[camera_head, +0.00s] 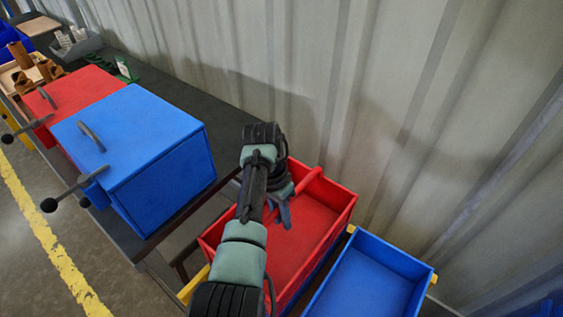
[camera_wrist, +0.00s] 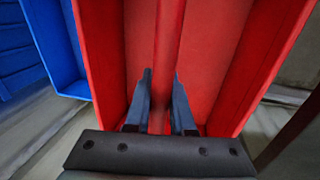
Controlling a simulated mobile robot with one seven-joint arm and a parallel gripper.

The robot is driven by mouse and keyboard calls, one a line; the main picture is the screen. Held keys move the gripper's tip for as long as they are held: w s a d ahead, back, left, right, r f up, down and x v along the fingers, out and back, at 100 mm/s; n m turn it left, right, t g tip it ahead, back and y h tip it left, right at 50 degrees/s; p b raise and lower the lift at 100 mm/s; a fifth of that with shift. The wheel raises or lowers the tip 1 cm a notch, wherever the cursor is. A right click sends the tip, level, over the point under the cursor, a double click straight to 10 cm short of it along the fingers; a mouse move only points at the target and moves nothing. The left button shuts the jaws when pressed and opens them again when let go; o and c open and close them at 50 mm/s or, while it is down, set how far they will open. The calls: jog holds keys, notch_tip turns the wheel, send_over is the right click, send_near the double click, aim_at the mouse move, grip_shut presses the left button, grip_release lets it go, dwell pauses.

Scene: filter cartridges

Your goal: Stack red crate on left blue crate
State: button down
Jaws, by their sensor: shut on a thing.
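The red crate (camera_head: 312,222) is open-topped, with a red bar across its middle. My gripper (camera_head: 284,213) is inside its outline in the head view. In the wrist view my gripper (camera_wrist: 162,74) has one finger on each side of the red bar (camera_wrist: 167,30) and is shut on it. The red crate is directly above the left blue crate (camera_head: 319,270), which shows only as a blue strip below the red wall, with yellow pieces at its ends. I cannot tell whether the two touch. My arm hides part of the red crate.
The right blue crate (camera_head: 368,283) stands empty close beside, on the right. A large blue box (camera_head: 140,150) with a handle and a red box (camera_head: 75,98) stand on the dark table (camera_head: 215,118) at left. A corrugated wall (camera_head: 400,110) rises close behind the crates.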

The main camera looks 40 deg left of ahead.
jog(key=c, duration=0.8)
grip_release()
jog(key=shift+c, duration=0.2)
jog(key=shift+o, duration=0.8)
notch_tip(320, 180, up, 13)
jog(key=a+p, duration=0.2)
jog(key=shift+a, duration=0.25)
jog(key=shift+f, duration=0.15)
